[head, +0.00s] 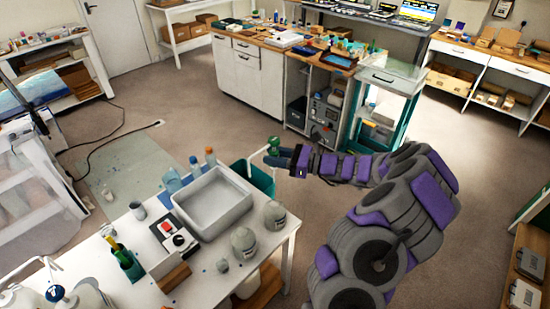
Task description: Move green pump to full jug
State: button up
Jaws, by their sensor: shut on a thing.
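The green pump (273,145) is at the tip of my arm, near the middle of the head view. My gripper (273,157) is shut on it and holds it in the air beyond the far right corner of the white table (212,268). Its lower part is hidden by the fingers. Two large whitish jugs stand at the near left end of the table, cut off by the frame edge. One jug (88,295) has a blue top, and the other jug (18,298) has a white pump top. I cannot tell how full either is.
A workbench (250,72) stands behind. The floor to the right is clear.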

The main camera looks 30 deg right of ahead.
aim_at(275, 139)
jog(key=shift+r+p, duration=3.45)
jog(key=shift+r, duration=1.2)
jog(key=shift+f, duration=0.15)
